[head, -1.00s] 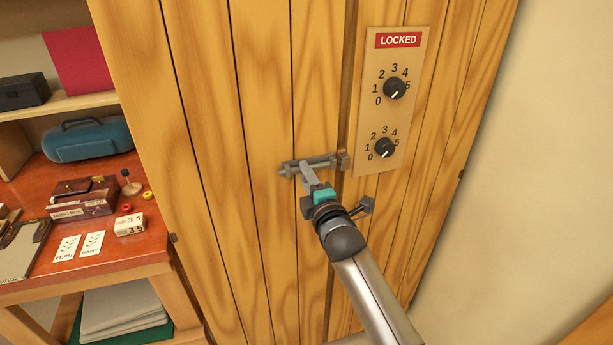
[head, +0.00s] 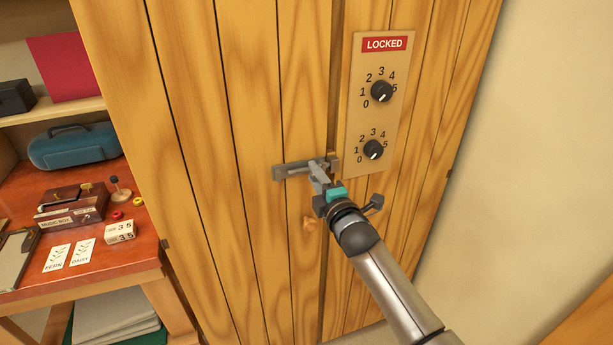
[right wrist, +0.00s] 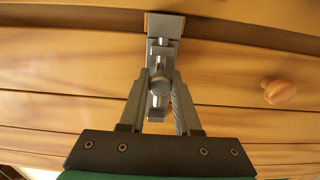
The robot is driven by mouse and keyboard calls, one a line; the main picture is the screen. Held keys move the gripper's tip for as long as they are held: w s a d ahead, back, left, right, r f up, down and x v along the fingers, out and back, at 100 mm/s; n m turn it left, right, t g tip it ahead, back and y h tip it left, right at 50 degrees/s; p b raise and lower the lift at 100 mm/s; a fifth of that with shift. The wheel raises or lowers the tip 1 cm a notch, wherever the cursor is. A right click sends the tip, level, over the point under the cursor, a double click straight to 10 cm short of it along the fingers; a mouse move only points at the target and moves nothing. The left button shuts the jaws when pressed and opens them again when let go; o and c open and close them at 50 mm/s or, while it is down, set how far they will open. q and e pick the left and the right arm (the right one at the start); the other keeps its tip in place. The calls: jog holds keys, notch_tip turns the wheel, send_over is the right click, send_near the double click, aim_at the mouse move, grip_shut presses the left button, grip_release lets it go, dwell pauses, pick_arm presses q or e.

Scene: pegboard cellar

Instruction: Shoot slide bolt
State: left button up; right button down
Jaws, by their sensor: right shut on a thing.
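A grey slide bolt (head: 290,171) is fixed across the wooden cupboard door (head: 262,90), with its keeper (head: 333,162) at the right by the door's edge. My right gripper (head: 318,168) is shut on the bolt's knob, close to the keeper. In the right wrist view, the round knob (right wrist: 159,84) sits between the two fingers. The shiny rod (right wrist: 160,42) reaches the keeper (right wrist: 165,23) at the top; how deep it sits is hidden. My left gripper is not in view.
A panel (head: 362,115) with a red LOCKED sign (head: 385,44) and two dials (head: 381,91) is right of the bolt. A wooden door knob (head: 310,223) is below it. A red workbench (head: 125,258) with small items stands left.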

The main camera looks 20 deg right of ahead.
jog(key=shift+d, duration=0.2)
jog(key=c, duration=0.8)
grip_release()
jog(key=shift+d, duration=0.1)
jog(key=shift+o, duration=0.9)
jog(key=shift+s, duration=0.1)
jog(key=s, duration=1.5)
jog(key=shift+d, duration=0.15)
